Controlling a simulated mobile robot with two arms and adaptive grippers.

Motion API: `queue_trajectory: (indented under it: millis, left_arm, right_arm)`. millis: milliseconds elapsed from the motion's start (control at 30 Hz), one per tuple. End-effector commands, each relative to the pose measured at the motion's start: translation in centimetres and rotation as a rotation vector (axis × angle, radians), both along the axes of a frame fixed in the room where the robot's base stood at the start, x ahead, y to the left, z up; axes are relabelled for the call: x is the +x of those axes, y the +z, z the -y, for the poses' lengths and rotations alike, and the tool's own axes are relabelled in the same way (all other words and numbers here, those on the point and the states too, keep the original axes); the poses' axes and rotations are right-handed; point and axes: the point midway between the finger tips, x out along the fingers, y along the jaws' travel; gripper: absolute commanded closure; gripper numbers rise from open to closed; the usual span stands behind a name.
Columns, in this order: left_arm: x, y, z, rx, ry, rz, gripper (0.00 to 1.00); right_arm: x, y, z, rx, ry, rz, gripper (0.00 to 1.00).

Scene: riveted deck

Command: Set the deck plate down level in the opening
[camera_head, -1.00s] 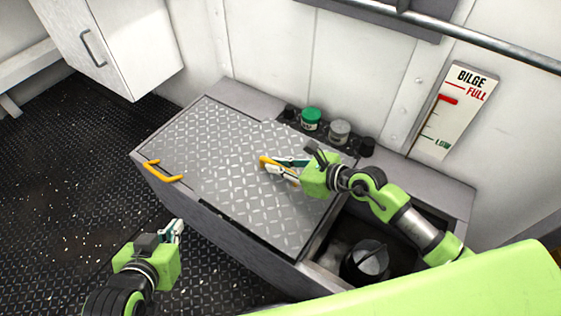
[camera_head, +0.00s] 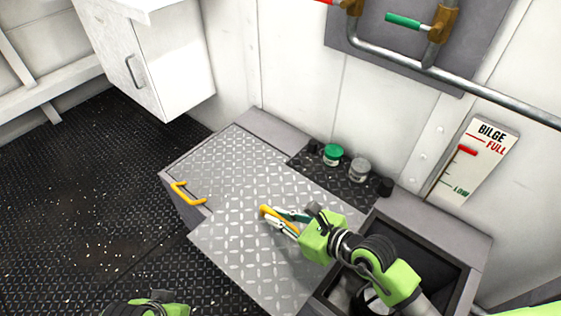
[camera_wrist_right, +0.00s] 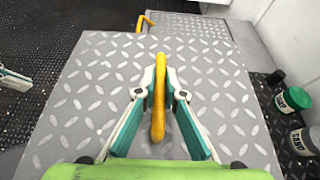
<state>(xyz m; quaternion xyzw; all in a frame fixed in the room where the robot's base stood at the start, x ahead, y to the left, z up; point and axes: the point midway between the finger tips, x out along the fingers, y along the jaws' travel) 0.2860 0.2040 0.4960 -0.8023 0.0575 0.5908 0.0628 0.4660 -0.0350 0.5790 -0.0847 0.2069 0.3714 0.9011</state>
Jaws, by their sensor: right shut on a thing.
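The deck plate (camera_head: 235,240) is a grey diamond-pattern panel with a yellow handle (camera_wrist_right: 158,105). My right gripper (camera_head: 268,217) is shut on this handle, one finger on each side in the wrist view. The plate's near-left corner sticks out past the front of the grey box. Its far edge lies over or close above a second diamond-pattern panel (camera_head: 235,150), which has its own yellow handle (camera_head: 190,196). The dark opening (camera_head: 425,245) is at the right, partly hidden by my right arm and the plate. My left gripper (camera_head: 160,306) is mostly cut off at the bottom edge.
A green-lidded can (camera_head: 333,154) and a grey can (camera_head: 359,168) stand on a dark strip by the back wall. A white cabinet (camera_head: 150,60) and pipes with valves are above. The dark floor (camera_head: 80,210) at the left is clear of large objects.

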Motion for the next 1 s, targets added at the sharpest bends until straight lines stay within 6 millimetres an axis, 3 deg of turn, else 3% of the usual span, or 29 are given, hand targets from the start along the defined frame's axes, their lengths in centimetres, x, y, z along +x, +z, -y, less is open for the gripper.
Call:
queue_trajectory:
  millis: [267,467,733,867,1000]
  left_arm:
    - [0.1,-0.3,0.0,-0.001,0.0,-0.001,1.0]
    - [0.1,-0.2,0.1,-0.001,0.0,-0.001,1.0]
    - [0.1,-0.2,0.1,-0.001,0.0,-0.001,1.0]
    - [0.1,-0.2,0.0,-0.001,0.0,-0.001,1.0]
    - [0.1,-0.3,0.0,-0.001,0.0,-0.001,1.0]
  right_arm:
    - [0.1,0.7,0.5,0.003,-0.006,0.008,1.0]
    - [0.7,2.6,5.0,-0.001,-0.031,0.011,1.0]
    - [0.8,9.7,12.7,-0.006,-0.027,0.014,1.0]
    - [-0.1,13.9,14.7,-0.008,0.011,0.013,1.0]
    - [-1.5,17.8,15.6,-0.006,0.066,0.01,1.0]
